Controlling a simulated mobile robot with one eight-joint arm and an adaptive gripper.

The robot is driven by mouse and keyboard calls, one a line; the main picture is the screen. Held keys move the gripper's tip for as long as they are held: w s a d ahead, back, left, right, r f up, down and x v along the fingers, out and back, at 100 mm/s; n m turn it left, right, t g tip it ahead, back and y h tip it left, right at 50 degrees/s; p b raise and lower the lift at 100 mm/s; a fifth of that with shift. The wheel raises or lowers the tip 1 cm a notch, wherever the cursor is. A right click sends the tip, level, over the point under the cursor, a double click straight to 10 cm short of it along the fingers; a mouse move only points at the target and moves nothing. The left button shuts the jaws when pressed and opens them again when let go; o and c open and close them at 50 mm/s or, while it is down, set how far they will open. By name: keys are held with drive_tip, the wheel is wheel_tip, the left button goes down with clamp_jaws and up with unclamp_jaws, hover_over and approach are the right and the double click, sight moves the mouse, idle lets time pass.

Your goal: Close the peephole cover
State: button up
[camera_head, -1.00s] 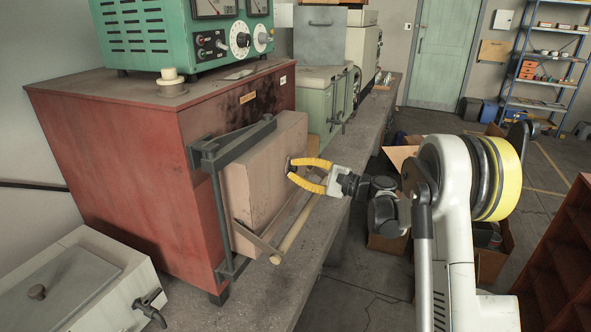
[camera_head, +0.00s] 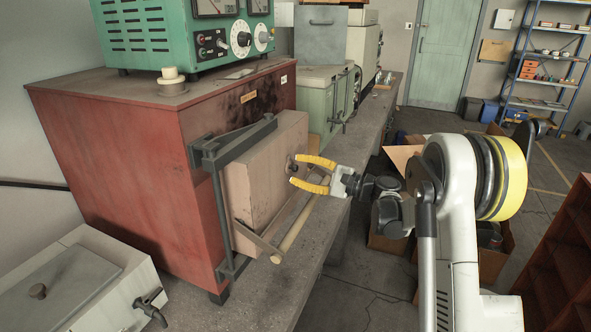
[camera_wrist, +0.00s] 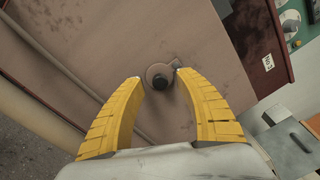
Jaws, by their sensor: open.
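The peephole cover (camera_wrist: 160,76) is a small round metal disc with a dark knob on the pinkish furnace door (camera_wrist: 110,45). In the head view it shows as a small dark spot (camera_head: 291,166) on the door face (camera_head: 262,180), just left of my fingertips. My gripper (camera_head: 310,171) has yellow fingers, open and empty, facing the door. In the wrist view the fingertips (camera_wrist: 155,78) lie on either side of the disc. I cannot tell whether they touch it. Whether the hole is covered is too small to tell.
The red furnace body (camera_head: 120,150) stands on the concrete bench (camera_head: 345,190). A wooden handle bar (camera_head: 297,228) juts out below the door. A green meter unit (camera_head: 180,38) sits on top. A beige bath with a tap (camera_head: 90,275) is at front left.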

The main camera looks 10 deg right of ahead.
drive_tip(key=v, duration=1.1)
